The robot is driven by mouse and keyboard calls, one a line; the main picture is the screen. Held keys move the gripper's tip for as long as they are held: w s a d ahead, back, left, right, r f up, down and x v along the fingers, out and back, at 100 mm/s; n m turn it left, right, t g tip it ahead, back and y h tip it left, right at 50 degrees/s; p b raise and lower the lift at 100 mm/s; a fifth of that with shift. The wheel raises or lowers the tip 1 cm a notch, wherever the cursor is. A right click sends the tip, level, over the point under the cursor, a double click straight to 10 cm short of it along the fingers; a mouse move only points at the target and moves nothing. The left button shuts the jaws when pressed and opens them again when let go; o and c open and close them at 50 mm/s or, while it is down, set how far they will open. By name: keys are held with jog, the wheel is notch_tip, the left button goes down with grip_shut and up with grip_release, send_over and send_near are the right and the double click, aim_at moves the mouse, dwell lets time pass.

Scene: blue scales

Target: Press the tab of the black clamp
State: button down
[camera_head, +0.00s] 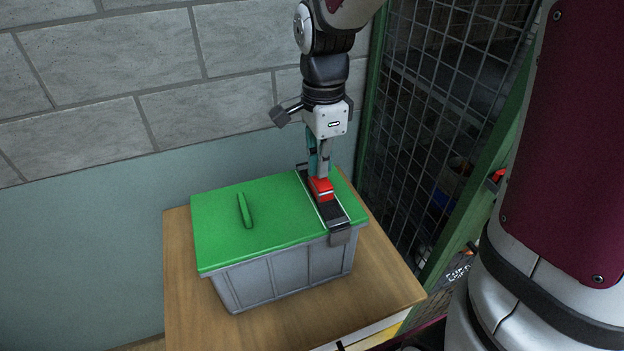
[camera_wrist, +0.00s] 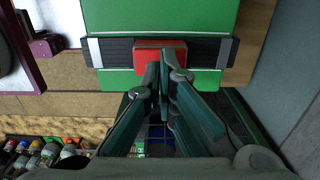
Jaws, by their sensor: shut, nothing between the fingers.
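A black clamp (camera_head: 334,214) lies as a strap across the right end of the green lid (camera_head: 285,225) of a grey box. Its end folds down over the box's front edge. A red tab (camera_head: 321,190) sits on the middle of the clamp. My gripper (camera_head: 319,176) points down, shut and empty, with its fingertips at the red tab. In the wrist view the clamp (camera_wrist: 112,52) runs left to right, and the shut fingertips (camera_wrist: 160,66) overlap the red tab (camera_wrist: 160,48). I cannot tell whether they press on it.
The grey box (camera_head: 285,275) stands on a wooden table (camera_head: 185,310). The lid has a green handle (camera_head: 244,210) left of the clamp. A wall (camera_head: 100,80) is behind, and a green-framed wire mesh (camera_head: 440,90) is to the right. Several small containers (camera_wrist: 45,152) show low in the wrist view.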

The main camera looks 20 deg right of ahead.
aim_at(321, 183)
jog(key=shift+f, duration=1.15)
dwell(1.1)
jog(key=shift+r, duration=0.1)
notch_tip(321, 183, up, 9)
jog(key=p, duration=0.4)
dwell(0.7)
dwell(0.3)
jog(key=s+r+n+t, duration=0.2)
jog(key=s+r+n, duration=0.2)
jog(key=s+n, duration=0.5)
jog(key=s+r+n+t+b, duration=0.1)
jog(key=s+r+n+t, duration=0.2)
jog(key=s+n, duration=0.6)
jog(key=shift+r+t, duration=0.3)
jog(key=shift+r, duration=0.2)
